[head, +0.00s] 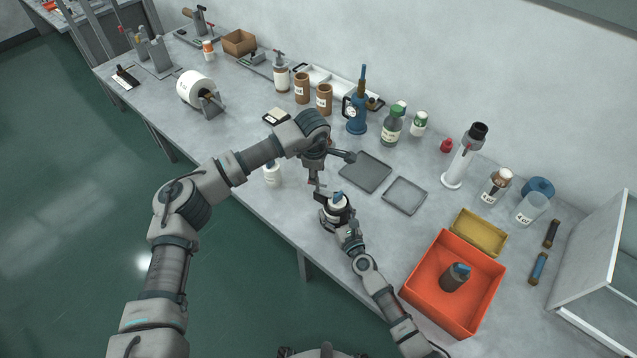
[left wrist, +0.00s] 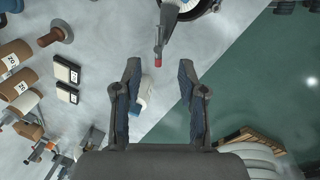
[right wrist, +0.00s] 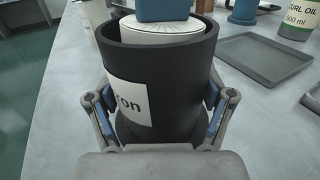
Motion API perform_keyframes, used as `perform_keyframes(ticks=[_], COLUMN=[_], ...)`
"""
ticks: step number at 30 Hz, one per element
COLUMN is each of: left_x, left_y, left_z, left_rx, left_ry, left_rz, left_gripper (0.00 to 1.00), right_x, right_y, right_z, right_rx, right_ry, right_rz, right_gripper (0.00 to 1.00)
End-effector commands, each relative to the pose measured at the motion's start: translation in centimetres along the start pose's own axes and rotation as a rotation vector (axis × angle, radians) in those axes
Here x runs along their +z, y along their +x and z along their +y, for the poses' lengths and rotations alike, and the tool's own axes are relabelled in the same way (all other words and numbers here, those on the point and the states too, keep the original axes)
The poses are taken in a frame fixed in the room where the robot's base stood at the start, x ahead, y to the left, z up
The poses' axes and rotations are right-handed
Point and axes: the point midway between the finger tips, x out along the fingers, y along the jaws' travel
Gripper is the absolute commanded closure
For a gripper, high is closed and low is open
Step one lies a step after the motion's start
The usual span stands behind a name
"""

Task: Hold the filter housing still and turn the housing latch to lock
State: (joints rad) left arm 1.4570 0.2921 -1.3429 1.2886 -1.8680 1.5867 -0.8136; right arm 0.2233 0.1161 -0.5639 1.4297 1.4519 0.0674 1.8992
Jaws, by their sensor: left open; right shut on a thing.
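The black filter housing (head: 327,215) with a pale top and blue cap stands near the table's front edge. It fills the right wrist view (right wrist: 178,85), upright, with a white label partly reading "ron". My right gripper (right wrist: 160,118) is shut around its lower body, one finger on each side. My left gripper (head: 317,178) is above and just behind the housing, pointing down. In the left wrist view my left gripper (left wrist: 159,68) is open and empty. The grey housing latch (left wrist: 159,35), with a red tip, sticks out from the housing toward the gap between its fingertips.
A white bottle (head: 272,175) stands left of the housing. Two flat grey trays (head: 365,171) (head: 405,195) lie to its right. An orange bin (head: 415,277) holding a dark bottle is at the right front. Bottles line the back of the table.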

Motion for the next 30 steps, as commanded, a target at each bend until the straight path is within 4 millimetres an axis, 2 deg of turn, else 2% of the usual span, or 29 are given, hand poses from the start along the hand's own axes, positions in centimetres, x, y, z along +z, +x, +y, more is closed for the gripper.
perform_keyframes(ticks=[1,6,12,16,24,29,30], left_x=[0.0,0.1,0.0,0.0,0.0,0.0,0.0], left_y=[1.3,4.8,7.6,8.4,8.5,8.5,8.4], left_z=[-0.1,-0.1,-0.1,0.0,0.0,0.0,0.0], left_rx=[-0.004,-0.003,-0.002,-0.001,0.000,0.000,0.001], left_ry=[0.000,0.000,0.001,0.001,0.002,0.001,0.001], left_rz=[0.000,0.000,0.000,0.000,0.000,0.000,0.000], left_gripper=[0.59,0.59,0.59,0.59,0.59,0.99,1.00], right_x=[-0.2,-0.2,-0.2,-0.2,-0.2,-0.2,-0.2], right_y=[-0.1,-0.1,-0.1,-0.1,-0.1,-0.1,-0.1], right_z=[0.0,0.1,0.1,0.1,0.1,0.1,0.1], right_rx=[0.001,0.001,0.002,0.002,0.002,0.002,0.002], right_ry=[0.000,0.000,0.000,0.000,0.001,0.001,0.001], right_rz=[0.003,0.003,0.003,0.003,0.003,0.003,0.003], right_gripper=[0.76,0.76,0.76,0.76,0.76,0.76,0.76])
